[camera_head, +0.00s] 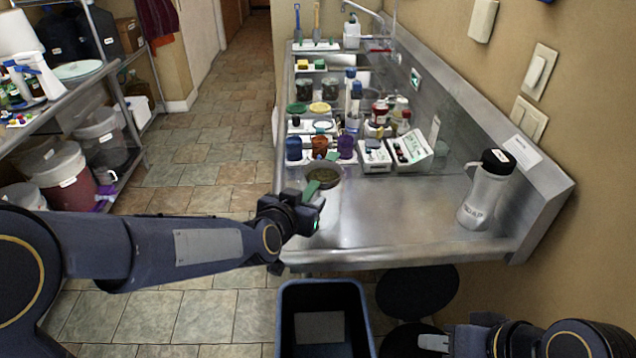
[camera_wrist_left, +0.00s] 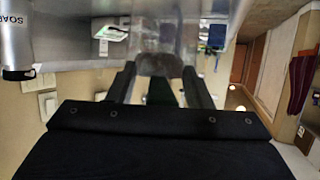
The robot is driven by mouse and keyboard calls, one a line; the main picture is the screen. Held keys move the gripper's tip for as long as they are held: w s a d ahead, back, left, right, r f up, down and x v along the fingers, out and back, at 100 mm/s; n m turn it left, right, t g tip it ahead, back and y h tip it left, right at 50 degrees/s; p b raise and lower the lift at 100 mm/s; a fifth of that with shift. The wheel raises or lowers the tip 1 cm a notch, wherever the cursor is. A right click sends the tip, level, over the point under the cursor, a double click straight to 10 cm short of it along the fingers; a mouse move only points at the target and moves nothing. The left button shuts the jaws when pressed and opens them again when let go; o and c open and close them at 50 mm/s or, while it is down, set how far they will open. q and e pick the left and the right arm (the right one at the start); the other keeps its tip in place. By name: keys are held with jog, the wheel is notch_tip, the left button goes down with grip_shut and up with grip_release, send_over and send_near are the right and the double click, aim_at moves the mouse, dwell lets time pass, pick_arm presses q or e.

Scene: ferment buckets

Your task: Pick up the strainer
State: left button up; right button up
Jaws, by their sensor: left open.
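The strainer shows as a dark round mesh (camera_head: 324,176) with a green handle (camera_head: 312,188), set in the mouth of a clear container (camera_head: 326,208) near the counter's front left edge. My left gripper (camera_head: 308,208) is at the handle's near side. In the left wrist view its two fingers (camera_wrist_left: 160,84) stand apart with the green handle (camera_wrist_left: 160,93) between them; I cannot tell whether they touch it. The mesh (camera_wrist_left: 160,65) shows just beyond the fingertips. My right gripper (camera_head: 433,342) is low at the bottom right, its jaws unclear.
A steel counter (camera_head: 400,215) has clear room right of the container. Cups (camera_head: 319,147), boxed meters (camera_head: 408,150) and jars crowd behind. A dark bin (camera_head: 322,290) stands below the front edge.

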pick_arm(q)
grip_shut()
